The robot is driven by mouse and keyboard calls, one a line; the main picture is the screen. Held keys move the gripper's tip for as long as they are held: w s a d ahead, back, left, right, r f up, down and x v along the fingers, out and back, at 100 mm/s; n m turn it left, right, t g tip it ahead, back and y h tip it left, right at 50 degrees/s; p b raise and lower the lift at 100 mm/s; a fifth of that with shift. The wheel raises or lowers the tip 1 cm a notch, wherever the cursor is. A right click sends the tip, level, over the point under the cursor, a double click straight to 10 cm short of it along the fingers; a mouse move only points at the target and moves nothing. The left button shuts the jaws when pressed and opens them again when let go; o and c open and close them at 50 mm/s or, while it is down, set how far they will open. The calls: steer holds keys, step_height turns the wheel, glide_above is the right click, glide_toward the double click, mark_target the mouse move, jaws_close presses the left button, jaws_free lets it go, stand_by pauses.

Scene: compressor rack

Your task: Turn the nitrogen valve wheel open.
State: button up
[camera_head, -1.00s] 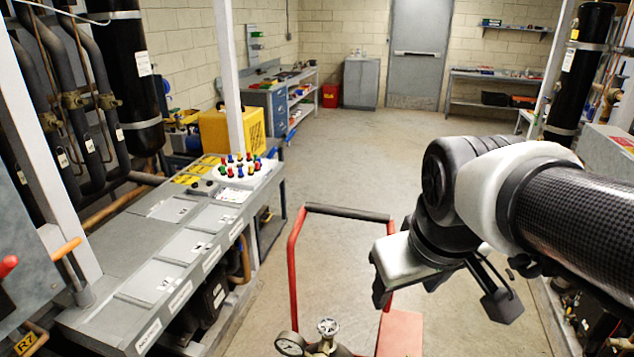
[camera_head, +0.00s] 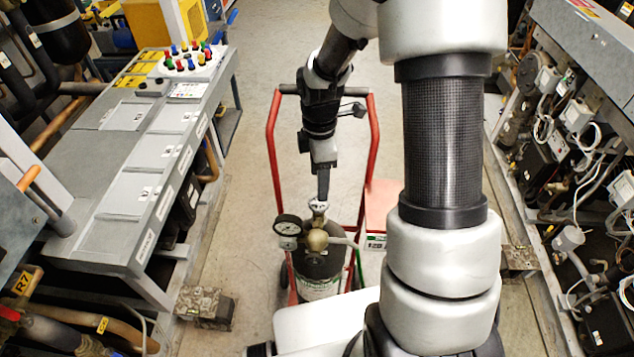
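The nitrogen cylinder (camera_head: 320,270) is dark with a pale label and stands upright on a red-framed cart (camera_head: 272,150). On top are a brass regulator body (camera_head: 317,240) and a round dial gauge (camera_head: 288,225). The small grey valve wheel (camera_head: 318,206) is just above the brass body, partly hidden by my gripper. My gripper (camera_head: 322,196) points down at the wheel, its fingertips at or just above it. The fingers line up in this view, so I cannot tell contact or whether they are open or shut.
A grey bench (camera_head: 120,190) with coloured knobs (camera_head: 188,57) runs along the left. A rack with cables and compressors (camera_head: 575,140) stands at the right. The floor (camera_head: 235,200) between bench and cart is clear.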

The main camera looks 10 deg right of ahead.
mark_target(318, 203)
step_height(318, 203, down, 9)
steer(key=b, duration=0.6)
steer(key=shift+r, duration=0.1)
steer(key=shift+a+r+m, duration=0.1)
steer(key=shift+r+m, duration=0.2)
steer(key=shift+m, duration=0.7)
steer(key=m, duration=0.2)
steer(key=m+p, duration=0.1)
steer(key=m, duration=0.2)
steer(key=shift+r, duration=0.35)
steer(key=shift+f+m, duration=0.25)
steer(key=shift+m, duration=0.65)
steer(key=m, duration=0.4)
steer(key=m+p, duration=0.1)
steer(key=m, duration=0.4)
steer(key=shift+r, duration=0.1)
steer(key=m, duration=0.3)
steer(key=shift+p, duration=0.4)
steer(key=c, duration=0.8)
